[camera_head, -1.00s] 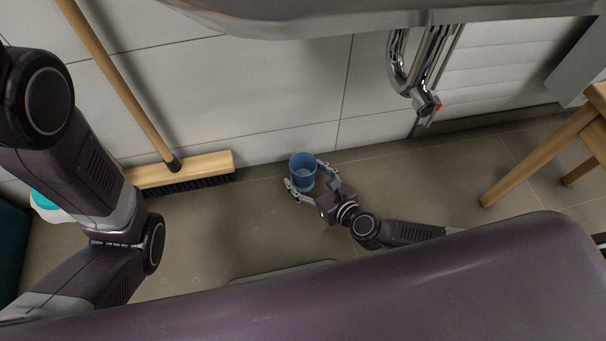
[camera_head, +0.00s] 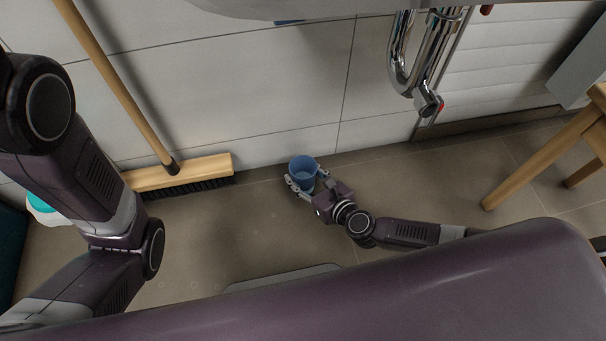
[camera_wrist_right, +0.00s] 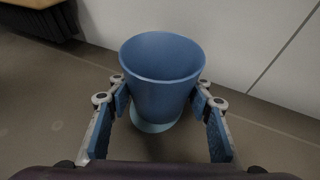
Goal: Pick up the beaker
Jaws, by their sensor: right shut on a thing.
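The blue beaker (camera_head: 303,172) is upright near the wall, in the middle of the head view. My right gripper (camera_head: 307,186) is shut on it, with one finger on each side. In the right wrist view the beaker (camera_wrist_right: 161,80) stands between the blue finger pads of my right gripper (camera_wrist_right: 162,97), its open top facing up. A paler round base shows under it. I cannot tell whether it touches the floor. My left arm comes in at the left of the head view, but its gripper is out of the picture.
A broom (camera_head: 185,172) leans on the wall left of the beaker. A chrome pipe (camera_head: 424,60) hangs under the basin (camera_head: 350,8). A wooden stool (camera_head: 545,165) stands at the right. A white and teal container (camera_head: 42,206) is at the far left. The floor around the beaker is clear.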

